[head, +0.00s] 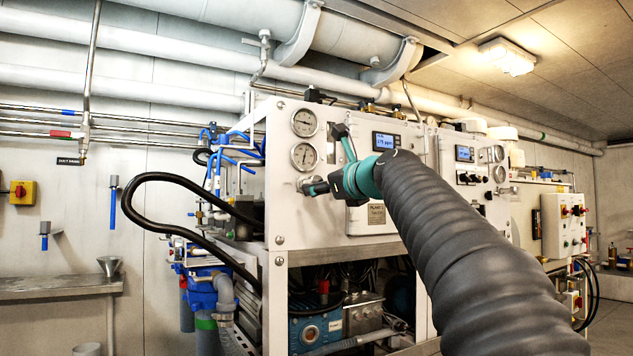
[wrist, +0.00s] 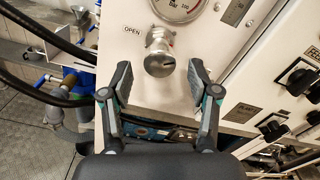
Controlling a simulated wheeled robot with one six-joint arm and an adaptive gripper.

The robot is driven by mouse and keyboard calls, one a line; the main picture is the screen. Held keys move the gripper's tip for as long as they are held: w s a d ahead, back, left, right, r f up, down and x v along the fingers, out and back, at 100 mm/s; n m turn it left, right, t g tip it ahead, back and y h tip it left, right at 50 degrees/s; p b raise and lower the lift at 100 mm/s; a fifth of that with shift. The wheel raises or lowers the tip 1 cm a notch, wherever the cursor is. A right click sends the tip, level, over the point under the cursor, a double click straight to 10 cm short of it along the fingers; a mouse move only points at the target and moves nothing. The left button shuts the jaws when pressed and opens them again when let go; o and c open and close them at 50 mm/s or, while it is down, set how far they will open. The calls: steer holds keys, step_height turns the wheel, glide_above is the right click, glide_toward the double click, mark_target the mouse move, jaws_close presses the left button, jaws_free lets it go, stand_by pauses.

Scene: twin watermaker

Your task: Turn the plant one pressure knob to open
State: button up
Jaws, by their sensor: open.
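My gripper (wrist: 158,78) is open, with one finger on each side of the knob and a visible gap to both; I cannot tell how deep the fingers reach. In the head view my gripper (head: 314,187) is at the panel's left part, below two gauges (head: 304,156). There the knob is mostly hidden by the fingers.
A display (head: 385,141) and a plate starting "PLANT" (head: 376,214) are on the panel right of my gripper. A black hose (head: 150,178) loops out at the left. Black knobs (wrist: 270,130) sit to the right in the wrist view. The open frame below holds pumps (head: 315,330).

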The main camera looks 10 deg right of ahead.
steer(key=shift+x, duration=1.4)
steer(key=shift+s, duration=0.1)
jaws_close()
